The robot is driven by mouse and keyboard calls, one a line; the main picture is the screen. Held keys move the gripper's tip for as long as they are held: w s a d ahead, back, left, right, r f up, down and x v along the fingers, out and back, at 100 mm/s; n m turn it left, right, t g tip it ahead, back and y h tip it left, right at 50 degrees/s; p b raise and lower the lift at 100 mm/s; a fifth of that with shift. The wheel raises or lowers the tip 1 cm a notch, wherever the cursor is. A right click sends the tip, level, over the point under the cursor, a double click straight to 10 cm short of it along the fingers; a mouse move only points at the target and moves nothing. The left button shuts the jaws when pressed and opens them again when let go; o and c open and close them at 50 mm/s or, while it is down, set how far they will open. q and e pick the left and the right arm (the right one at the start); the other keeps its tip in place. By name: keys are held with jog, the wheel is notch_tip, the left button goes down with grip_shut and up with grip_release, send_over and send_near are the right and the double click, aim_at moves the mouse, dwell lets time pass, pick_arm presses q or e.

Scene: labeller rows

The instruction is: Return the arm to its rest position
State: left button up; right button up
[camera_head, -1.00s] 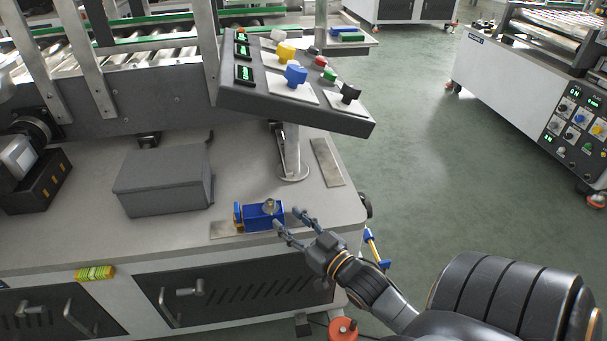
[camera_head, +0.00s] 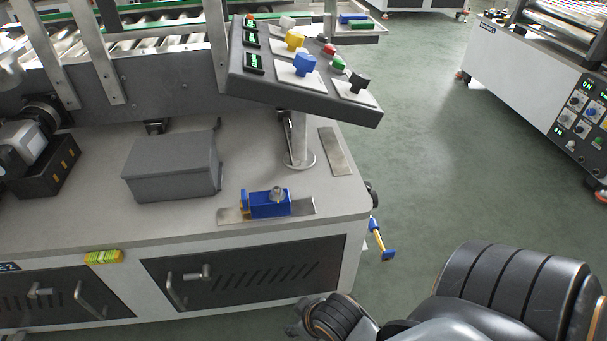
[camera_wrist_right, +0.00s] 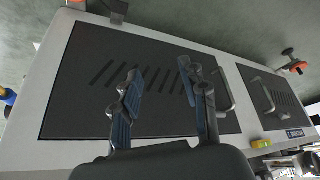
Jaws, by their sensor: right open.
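My right arm is low at the bottom right of the head view, drawn back from the machine's table (camera_head: 90,222). Its gripper is not clearly visible there. In the right wrist view my right gripper (camera_wrist_right: 160,90) is open, with two blue-padded fingers apart and nothing between them. Behind the fingers is the dark vented cabinet door (camera_wrist_right: 90,75), which also shows in the head view (camera_head: 245,272). My left gripper is in neither view.
A blue device (camera_head: 270,205) sits on a metal plate near the table's front edge. A grey box (camera_head: 172,168) stands left of it. The control panel (camera_head: 300,85) overhangs the table. A yellow-green block (camera_head: 103,257) is at the table's front edge. Green floor (camera_head: 430,180) is open to the right.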

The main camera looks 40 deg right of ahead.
jog(key=s, duration=0.1)
jog(key=s+a+g, duration=0.1)
jog(key=s+g, duration=0.1)
jog(key=shift+s+a+f+n, duration=0.2)
jog(key=shift+a+f+n, duration=0.1)
jog(key=shift+a+f, duration=0.05)
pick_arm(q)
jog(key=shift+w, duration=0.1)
pick_arm(e)
jog(key=shift+f, duration=0.1)
